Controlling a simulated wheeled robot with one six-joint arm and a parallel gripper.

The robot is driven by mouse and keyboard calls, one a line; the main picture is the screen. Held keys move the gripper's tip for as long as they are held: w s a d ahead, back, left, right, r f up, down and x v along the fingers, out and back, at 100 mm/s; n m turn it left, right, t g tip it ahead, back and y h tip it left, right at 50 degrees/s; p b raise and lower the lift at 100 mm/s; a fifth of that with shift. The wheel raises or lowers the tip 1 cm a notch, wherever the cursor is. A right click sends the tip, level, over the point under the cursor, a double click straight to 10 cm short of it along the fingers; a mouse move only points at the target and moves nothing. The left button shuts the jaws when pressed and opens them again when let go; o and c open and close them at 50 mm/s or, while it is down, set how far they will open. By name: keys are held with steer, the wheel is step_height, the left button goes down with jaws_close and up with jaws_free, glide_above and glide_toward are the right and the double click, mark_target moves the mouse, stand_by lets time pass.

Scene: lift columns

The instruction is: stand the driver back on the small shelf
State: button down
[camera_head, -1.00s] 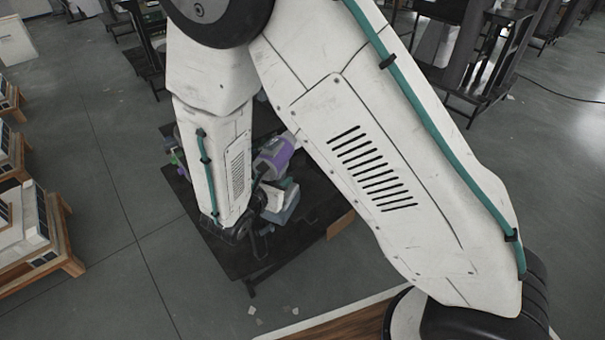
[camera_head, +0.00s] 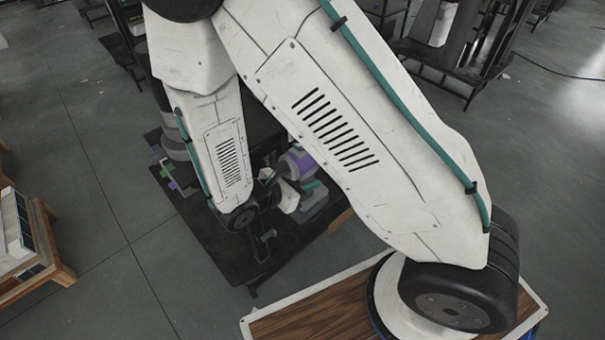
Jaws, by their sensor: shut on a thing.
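The driver (camera_head: 299,162), with a purple and pale grey body, shows between my forearm and upper arm. My gripper (camera_head: 270,177) is small and dark in this view, close to the driver's left side and shut on it. My arm hides part of the grip, so the exact contact is not clear. The driver is over the right part of a low dark table (camera_head: 231,257). I cannot make out the small shelf for certain. A teal and grey object (camera_head: 315,203) is just below and right of the driver; I cannot tell whether they touch.
Green and purple small pieces (camera_head: 168,175) lie at the table's left edge, near a grey rounded stack (camera_head: 174,147). A wooden pallet with a white load (camera_head: 40,255) stands at the left. Dark racks (camera_head: 450,50) stand at the back right. Grey floor between is clear.

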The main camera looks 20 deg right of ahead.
steer(key=w+d, duration=0.2)
steer(key=w, duration=0.1)
steer(key=w+d, duration=0.1)
steer(key=w, duration=0.1)
steer(key=shift+d+f, duration=0.3)
steer(key=shift+d, duration=0.05)
steer(key=shift+f, duration=1.9)
steer(key=c, duration=0.9)
jaws_free()
steer(key=v, duration=1.2)
steer(key=shift+w, duration=0.1)
